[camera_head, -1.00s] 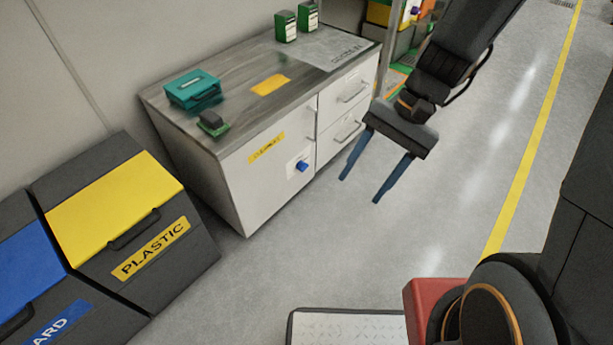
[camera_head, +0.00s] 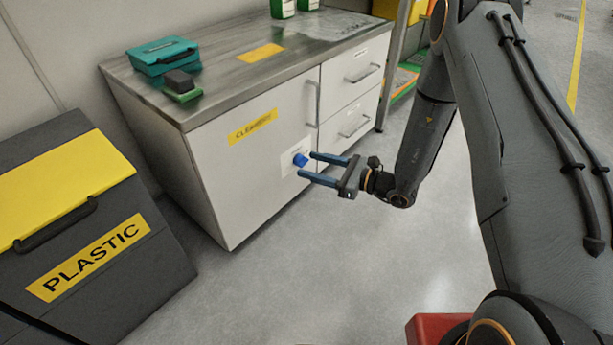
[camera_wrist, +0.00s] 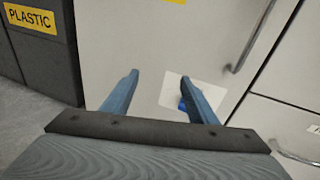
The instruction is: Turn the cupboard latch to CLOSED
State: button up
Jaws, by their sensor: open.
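The cupboard (camera_head: 245,175) is white with a grey worktop and a yellow label on its door. The blue latch knob (camera_head: 300,159) sits on a pale plate on the door, left of the door handle. My gripper (camera_head: 306,164) is open, with its two blue fingers pointing at the door beside the knob. In the wrist view, the knob (camera_wrist: 182,104) shows partly behind the right finger of my gripper (camera_wrist: 164,78). The knob is not centred between the fingers. I cannot tell whether a finger touches it. The latch markings are too small to read.
A black bin with a yellow lid (camera_head: 65,185), labelled PLASTIC, stands left of the cupboard. A teal box (camera_head: 162,55) and a green-and-black block (camera_head: 181,86) rest on the worktop. Two drawers (camera_head: 354,90) lie right of the door.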

aim_at(306, 164)
jog(key=w+d+f+m+t+h+b, duration=0.1)
jog(key=w+d+f+m+t+b, duration=0.3)
jog(key=f, duration=0.5)
jog(key=b+x, duration=0.1)
jog(key=x, duration=0.3)
jog(key=b+x, duration=0.1)
jog(key=x, duration=0.4)
jog(key=shift+w+d+b, duration=0.25)
jog(key=shift+w+b, duration=0.05)
jog(key=shift+c, duration=0.4)
grip_shut()
jog(key=shift+d, duration=0.1)
